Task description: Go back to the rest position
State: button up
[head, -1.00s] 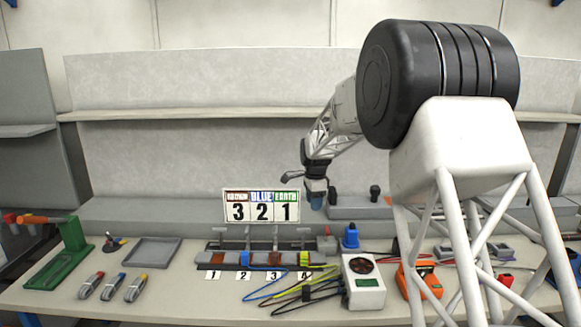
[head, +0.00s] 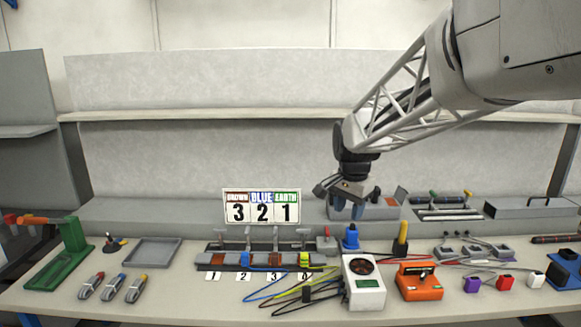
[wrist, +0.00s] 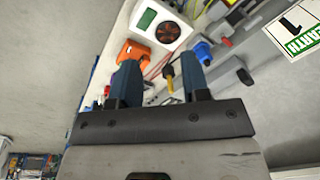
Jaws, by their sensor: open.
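My gripper (head: 348,208) hangs in the air above the bench, in front of the grey back ledge and right of the number sign. In the wrist view its two blue fingers (wrist: 160,82) stand apart with nothing between them, so it is open and empty. Below it on the bench are a blue plug-like piece (head: 350,238) and a white box with a round fan (head: 364,285). The fan box also shows in the wrist view (wrist: 150,15).
A terminal strip (head: 262,260) with several levers and coloured cables stands mid-bench below the sign (head: 262,206). An orange device (head: 419,283) and an upright yellow-handled tool (head: 400,242) stand to the right. A grey tray (head: 152,253) lies left. The air above the bench's left is free.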

jog(key=s+d+f+n, duration=0.1)
jog(key=s+n, duration=0.2)
jog(key=s, duration=0.8)
jog(key=s+d+f+n, duration=0.1)
jog(key=s+f+n, duration=0.1)
jog(key=s, duration=0.9)
jog(key=s+d+f+n+t, duration=0.1)
jog(key=s+d+n, duration=0.1)
jog(key=s, duration=1)
jog(key=shift+f+n, duration=0.35)
jog(key=shift+n, duration=0.45)
